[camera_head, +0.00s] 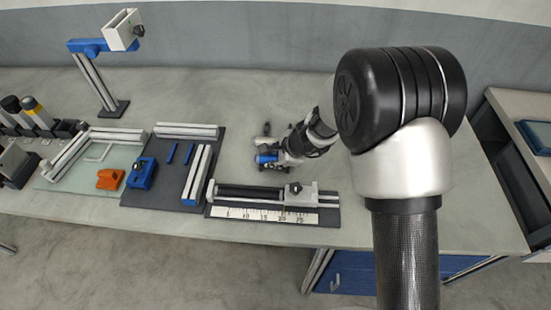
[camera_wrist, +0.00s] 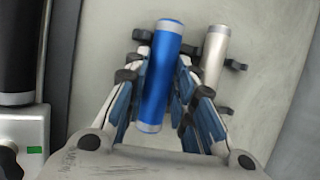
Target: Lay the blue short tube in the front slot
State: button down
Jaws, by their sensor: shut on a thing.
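A blue short tube (camera_wrist: 162,75) with silver end caps is between the fingers of my gripper (camera_wrist: 160,85), which is shut on it. The blue tube also shows in the head view (camera_head: 266,158), where my gripper (camera_head: 275,158) is low over the table, right of centre. In the wrist view a pale silver tube (camera_wrist: 214,57) lies beside the blue one, to its right, roughly parallel. Small black prongs (camera_wrist: 235,65) show near both tubes. My fingers partly cover them, and I cannot tell which slot is the front one or whether the blue tube touches a support.
A measuring fixture with a white scale (camera_head: 265,214) and grey clamp block (camera_head: 299,194) stands in front of my gripper. Left are a dark mat (camera_head: 140,197), a blue block (camera_head: 143,173) and an orange block (camera_head: 110,179). A blue-armed stand (camera_head: 97,85) rises behind. Bare table lies behind my gripper.

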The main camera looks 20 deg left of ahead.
jog(key=shift+f, duration=0.15)
jog(key=c, duration=1.3)
grip_release()
jog(key=shift+c, duration=0.2)
jog(key=p+v, duration=0.4)
jog(key=v, duration=0.8)
